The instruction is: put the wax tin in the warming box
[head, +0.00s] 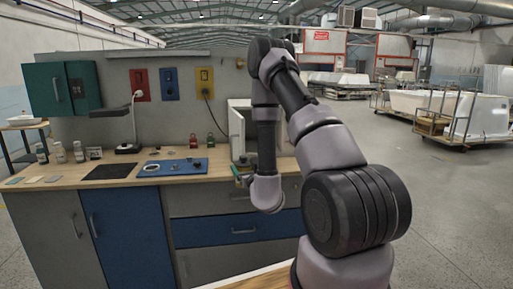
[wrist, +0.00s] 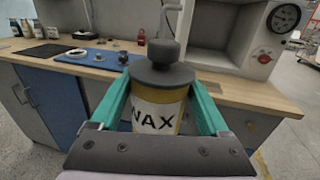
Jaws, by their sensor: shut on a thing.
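The wax tin (wrist: 157,112) has a white and yellow body marked WAX and a dark lid with a round knob. In the wrist view, my gripper (wrist: 161,82) has its teal fingers on both sides of the tin and is shut on it, holding it upright. The warming box (wrist: 190,56) is a pale box on the bench, beyond the tin and to the right, with its front open. In the head view the box (head: 238,103) is partly hidden by my arm, and the tin is hard to make out near my gripper (head: 242,179).
A wooden-topped bench (head: 60,179) runs along the grey panel wall. A blue mat (head: 171,168) with small parts, a dark mat (head: 109,172), a lamp (head: 128,147) and several jars stand left of the box. A dial (wrist: 284,18) and red knob (wrist: 264,58) are on the box's right side.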

